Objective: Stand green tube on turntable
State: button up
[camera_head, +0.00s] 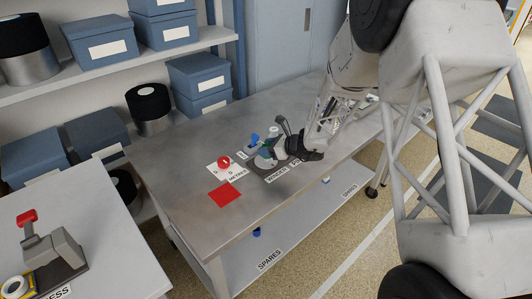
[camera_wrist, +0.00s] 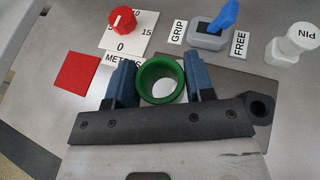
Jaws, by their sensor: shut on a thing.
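The green tube (camera_wrist: 161,64) is seen from above as an open ring in the wrist view. My gripper (camera_wrist: 160,84) has its two blue fingers on either side of the tube and is shut on it. A pale surface shows through the tube's bore. In the head view my gripper (camera_head: 279,149) is over the winder's dark base (camera_head: 257,171), at the middle of the metal table. A pale round part (camera_head: 263,162) on that base may be the turntable; it is partly hidden. I cannot tell whether the tube touches it.
A blue lever (camera_wrist: 224,15) stands between the GRIP and FREE labels. A white PIN knob (camera_wrist: 293,44) is to its right. A red dial (camera_wrist: 122,20) and a red square (camera_wrist: 78,70) are to the left. The table's left part (camera_head: 175,165) is clear.

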jog(key=shift+w+a+f, duration=0.1)
jog(key=shift+w+a, duration=0.15)
jog(key=shift+w, duration=0.7)
jog(key=shift+f, duration=0.15)
jog(key=shift+f, duration=1.6)
jog(key=shift+f, duration=0.2)
jog(key=o, duration=0.9)
jog(key=shift+r, duration=0.2)
